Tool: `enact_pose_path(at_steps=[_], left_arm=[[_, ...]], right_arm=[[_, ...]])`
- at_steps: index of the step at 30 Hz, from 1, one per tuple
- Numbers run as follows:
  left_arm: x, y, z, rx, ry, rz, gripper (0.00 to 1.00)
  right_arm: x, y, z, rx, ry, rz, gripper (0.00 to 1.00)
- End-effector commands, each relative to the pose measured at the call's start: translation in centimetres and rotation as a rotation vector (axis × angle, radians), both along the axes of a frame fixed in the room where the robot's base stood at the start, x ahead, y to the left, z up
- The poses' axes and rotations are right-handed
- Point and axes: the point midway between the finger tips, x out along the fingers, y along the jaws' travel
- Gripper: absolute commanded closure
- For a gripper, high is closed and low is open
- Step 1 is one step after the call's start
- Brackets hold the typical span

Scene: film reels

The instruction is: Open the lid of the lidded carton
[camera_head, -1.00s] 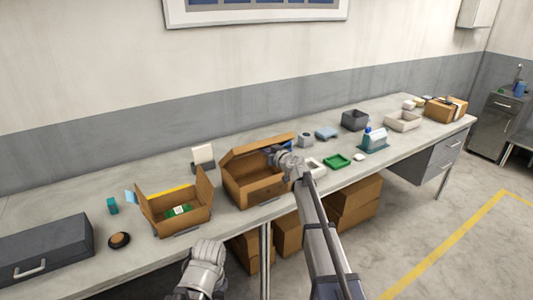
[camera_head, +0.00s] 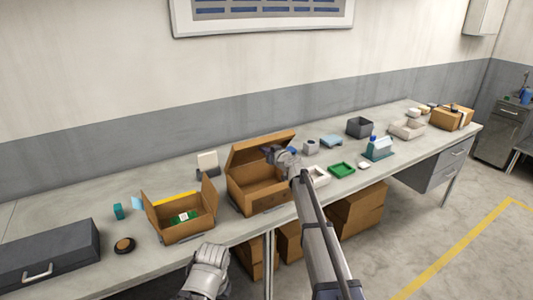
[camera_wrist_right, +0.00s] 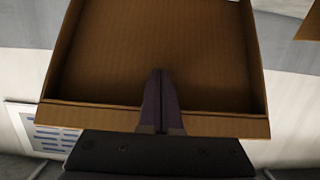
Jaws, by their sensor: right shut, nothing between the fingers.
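The lidded carton (camera_head: 250,197) is a brown cardboard box on the workbench. Its lid (camera_head: 248,152) stands raised at the back, with its inner face showing. My right gripper (camera_head: 268,151) is at the lid's inner side, above the carton's opening. In the right wrist view its fingers (camera_wrist_right: 158,75) are shut with nothing between them, and the lid's brown inside (camera_wrist_right: 100,60) fills the picture behind them. I cannot tell whether they touch it. My left arm's end (camera_head: 208,270) is low in front of the bench; its fingers do not show.
A green tray (camera_head: 341,170) and a blue-capped bottle (camera_head: 376,147) are to the right. Brown boxes (camera_head: 357,210) stand under the bench.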

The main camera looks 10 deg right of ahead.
Motion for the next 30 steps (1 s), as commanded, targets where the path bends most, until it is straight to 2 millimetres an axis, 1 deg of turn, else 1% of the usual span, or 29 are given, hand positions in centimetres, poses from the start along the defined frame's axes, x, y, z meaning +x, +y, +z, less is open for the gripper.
enact_pose_path(at_steps=[1,4,17,20,30], left_arm=[[0.0,0.0,0.3,0.0,0.0,0.0,1.0],[0.0,0.0,0.6,0.0,0.0,0.0,1.0],[0.0,0.0,0.5,0.0,0.0,0.0,1.0],[0.0,0.0,0.6,0.0,0.0,0.0,1.0],[0.0,0.0,0.9,0.0,0.0,0.0,1.0]], right_arm=[[0.6,0.2,0.3,0.0,0.0,0.001,1.0],[1.1,0.4,0.5,0.0,0.0,0.001,1.0],[1.4,0.5,0.5,0.001,0.0,0.001,1.0],[1.9,0.7,0.6,0.001,0.0,0.001,1.0],[4.6,1.6,0.9,0.0,0.0,0.0,1.0]])
